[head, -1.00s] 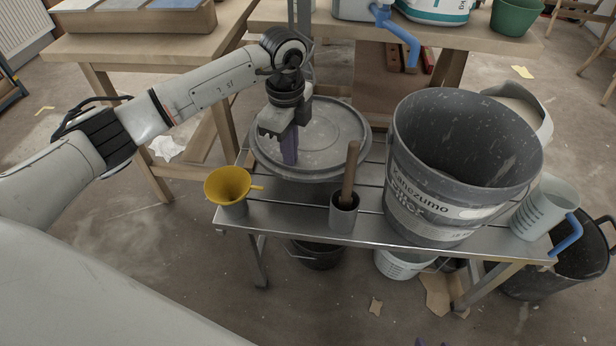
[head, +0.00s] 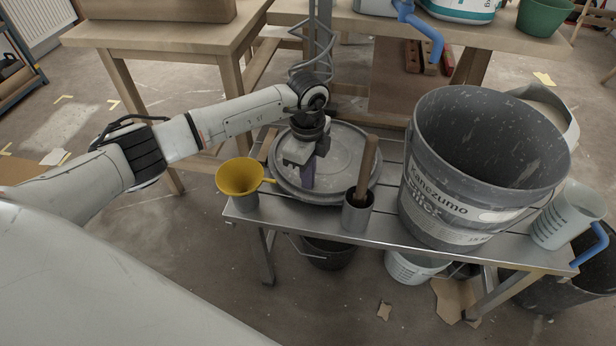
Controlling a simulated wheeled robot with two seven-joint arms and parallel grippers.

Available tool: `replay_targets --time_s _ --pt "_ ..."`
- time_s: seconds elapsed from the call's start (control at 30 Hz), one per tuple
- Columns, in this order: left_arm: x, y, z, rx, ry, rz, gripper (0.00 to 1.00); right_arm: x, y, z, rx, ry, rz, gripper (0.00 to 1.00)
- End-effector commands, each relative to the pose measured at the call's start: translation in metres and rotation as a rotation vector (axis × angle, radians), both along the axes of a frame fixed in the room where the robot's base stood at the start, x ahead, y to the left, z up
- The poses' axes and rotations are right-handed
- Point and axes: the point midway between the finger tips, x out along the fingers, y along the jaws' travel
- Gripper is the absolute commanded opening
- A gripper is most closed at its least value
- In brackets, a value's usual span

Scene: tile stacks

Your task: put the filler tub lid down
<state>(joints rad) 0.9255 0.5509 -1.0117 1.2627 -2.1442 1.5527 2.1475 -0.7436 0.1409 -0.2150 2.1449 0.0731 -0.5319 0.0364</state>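The filler tub lid (head: 345,150), a round grey disc with a raised rim, lies level at the back left of the metal bench (head: 300,215). It appears to be at the bench top, but its underside is hidden, so I cannot tell whether it touches fully. My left gripper (head: 307,180) points down over the lid's middle, its purple fingers shut on it; the exact grip is hidden. The open grey filler tub (head: 440,195) stands to the right on the bench. My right gripper is not in view.
A yellow funnel (head: 240,177) in a holder stands at the bench's left front. A metal cup (head: 356,215) with a wooden handle (head: 367,168) stands close before the lid. A clear jug (head: 566,215) is right of the tub. Buckets stand below.

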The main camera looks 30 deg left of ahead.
Motion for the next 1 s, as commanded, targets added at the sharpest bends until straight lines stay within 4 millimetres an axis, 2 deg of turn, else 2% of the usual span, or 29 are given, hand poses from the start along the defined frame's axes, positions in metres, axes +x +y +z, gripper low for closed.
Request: replay_targets --time_s 0.43,0.5,0.57,0.87,1.0 --pt "0.0 0.0 -0.011 0.0 -0.001 -0.001 0.0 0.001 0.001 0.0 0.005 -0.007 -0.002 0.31" --pt "0.0 0.0 -0.01 0.0 0.0 -0.001 0.14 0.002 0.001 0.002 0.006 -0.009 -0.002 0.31" --pt "0.0 0.0 -0.01 0.0 0.0 -0.001 0.22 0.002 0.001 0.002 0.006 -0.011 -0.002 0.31" --pt "0.0 0.0 -0.008 0.0 -0.001 0.0 0.22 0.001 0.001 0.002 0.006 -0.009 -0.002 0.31" --pt "0.001 0.0 0.005 0.0 -0.002 0.0 0.22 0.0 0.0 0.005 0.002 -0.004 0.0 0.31"
